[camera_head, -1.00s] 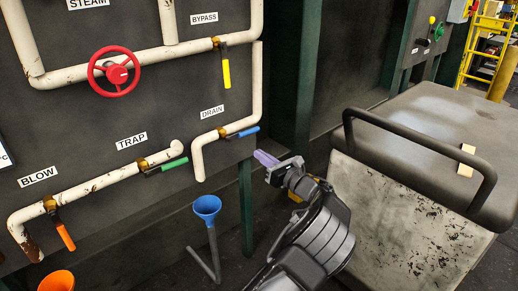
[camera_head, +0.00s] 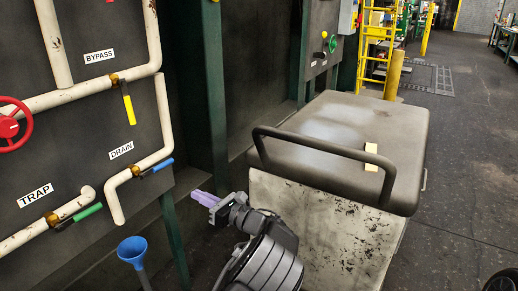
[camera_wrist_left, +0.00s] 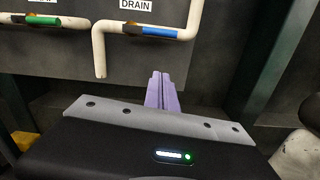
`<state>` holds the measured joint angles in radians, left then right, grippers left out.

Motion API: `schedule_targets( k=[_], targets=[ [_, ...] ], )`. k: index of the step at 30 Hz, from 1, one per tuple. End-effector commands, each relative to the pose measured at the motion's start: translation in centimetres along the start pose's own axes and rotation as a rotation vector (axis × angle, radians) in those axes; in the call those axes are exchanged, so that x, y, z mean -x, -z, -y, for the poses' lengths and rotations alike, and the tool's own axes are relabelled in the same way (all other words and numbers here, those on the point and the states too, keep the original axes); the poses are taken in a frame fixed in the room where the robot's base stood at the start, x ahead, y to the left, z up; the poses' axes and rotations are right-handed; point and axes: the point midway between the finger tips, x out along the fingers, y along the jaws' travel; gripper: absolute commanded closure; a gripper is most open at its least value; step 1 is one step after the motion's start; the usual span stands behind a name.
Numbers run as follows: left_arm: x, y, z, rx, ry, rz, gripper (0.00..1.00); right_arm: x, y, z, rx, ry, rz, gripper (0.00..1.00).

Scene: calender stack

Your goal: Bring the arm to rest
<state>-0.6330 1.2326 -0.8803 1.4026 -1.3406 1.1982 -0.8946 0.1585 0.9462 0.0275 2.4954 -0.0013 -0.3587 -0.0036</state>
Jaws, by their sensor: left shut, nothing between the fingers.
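My left gripper (camera_head: 204,198) shows at the lower middle of the head view, with its purple fingers together and nothing between them. It is in free air in front of the dark pipe panel, below and right of the drain valve's blue handle (camera_head: 157,167). In the left wrist view the closed fingers (camera_wrist_left: 161,92) point at the panel, below the drain pipe's blue handle (camera_wrist_left: 160,32). They appear apart from the pipe. My right gripper is not in view.
A grey cart (camera_head: 330,222) with a black handle bar stands right of my arm. A blue funnel (camera_head: 132,250) is left of it. Open floor (camera_head: 455,180) lies at the right.

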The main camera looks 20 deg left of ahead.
Motion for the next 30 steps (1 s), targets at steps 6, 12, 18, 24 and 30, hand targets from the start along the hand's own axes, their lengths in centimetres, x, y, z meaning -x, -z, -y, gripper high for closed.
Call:
schedule_targets(
  k=[6, 12, 18, 24, 30],
  targets=[
    [-0.5, 2.8, -0.8, 0.004, -0.01, -0.07, 1.0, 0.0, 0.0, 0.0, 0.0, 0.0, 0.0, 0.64],
    [-0.6, 12.8, -4.3, 0.042, -0.059, -0.332, 1.0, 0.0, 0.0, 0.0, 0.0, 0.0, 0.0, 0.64],
    [4.0, 26.8, -10.7, 0.169, -0.207, -0.744, 1.0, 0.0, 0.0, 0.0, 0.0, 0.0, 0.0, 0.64],
    [14.9, 37.4, -17.6, 0.405, -0.496, -1.159, 1.0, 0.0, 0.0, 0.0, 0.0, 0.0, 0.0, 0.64],
    [28.0, 40.9, -21.9, 0.745, -0.931, -1.464, 1.0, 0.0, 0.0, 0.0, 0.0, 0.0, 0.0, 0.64]
  ],
)
